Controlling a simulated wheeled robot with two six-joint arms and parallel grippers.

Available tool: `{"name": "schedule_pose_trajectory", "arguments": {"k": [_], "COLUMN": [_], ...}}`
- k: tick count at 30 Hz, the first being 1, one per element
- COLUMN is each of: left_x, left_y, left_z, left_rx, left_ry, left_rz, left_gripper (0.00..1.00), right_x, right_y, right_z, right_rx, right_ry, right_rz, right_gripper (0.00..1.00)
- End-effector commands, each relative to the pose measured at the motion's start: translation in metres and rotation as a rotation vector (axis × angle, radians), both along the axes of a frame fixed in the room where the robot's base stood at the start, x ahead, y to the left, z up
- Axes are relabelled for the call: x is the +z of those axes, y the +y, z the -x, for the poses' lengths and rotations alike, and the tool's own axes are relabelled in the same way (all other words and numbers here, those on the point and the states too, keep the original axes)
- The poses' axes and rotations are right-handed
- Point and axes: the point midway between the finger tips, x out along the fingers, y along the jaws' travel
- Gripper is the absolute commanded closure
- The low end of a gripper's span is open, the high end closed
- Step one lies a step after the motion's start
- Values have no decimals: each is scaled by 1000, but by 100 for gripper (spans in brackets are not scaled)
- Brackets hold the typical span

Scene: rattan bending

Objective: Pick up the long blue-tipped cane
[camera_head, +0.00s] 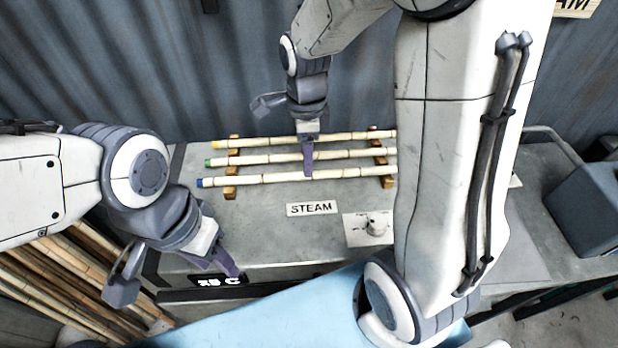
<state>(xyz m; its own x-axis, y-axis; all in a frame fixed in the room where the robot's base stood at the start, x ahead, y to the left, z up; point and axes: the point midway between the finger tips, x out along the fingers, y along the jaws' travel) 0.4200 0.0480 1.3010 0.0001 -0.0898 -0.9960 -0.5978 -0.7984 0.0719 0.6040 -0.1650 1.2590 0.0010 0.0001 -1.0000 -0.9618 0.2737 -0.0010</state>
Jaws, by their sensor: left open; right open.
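The long blue-tipped cane (262,179) is the nearest of three pale canes lying across wooden rests on the grey bench. Its blue tip is at the left end, and its right end passes behind my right arm. My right gripper (308,168) is open and points down over the middle of the canes. Its purple finger overlaps the blue-tipped cane in the picture; I cannot tell whether it touches. My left gripper (222,262) is open and empty at the bench's front left edge, apart from the canes.
A green-tipped cane (240,159) and a yellow-tipped cane (255,142) lie behind, on the wooden rests (232,170). A STEAM label (311,208) and a small plate (368,229) are in front. Loose canes (60,270) stand lower left. A blue surface (270,315) is nearest.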

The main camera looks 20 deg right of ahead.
Motion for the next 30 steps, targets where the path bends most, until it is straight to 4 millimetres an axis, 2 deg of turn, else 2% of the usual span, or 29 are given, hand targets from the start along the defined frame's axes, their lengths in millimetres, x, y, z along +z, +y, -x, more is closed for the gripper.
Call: {"name": "schedule_pose_trajectory", "arguments": {"k": [1, 9, 18, 23, 30], "left_x": [-10, -42, -42, -42, -42], "left_y": [0, 0, 0, 0, 0], "left_z": [0, 0, 0, 0, 0], "left_rx": [-1, -4, -4, -4, -4], "left_ry": [0, 0, 0, 0, 0], "left_rz": [0, 0, 0, 0, 0], "left_gripper": [50, 50, 50, 50, 50], "right_x": [-11, -44, -44, -44, -44], "right_y": [0, 0, 0, 0, 0], "right_z": [0, 0, 1, 1, 0], "right_rx": [-1, -3, -3, -3, -3], "right_ry": [1, 1, 1, 1, 1], "right_rz": [0, 0, 0, 0, 0], "right_gripper": [39, 39, 39, 100, 100]}}
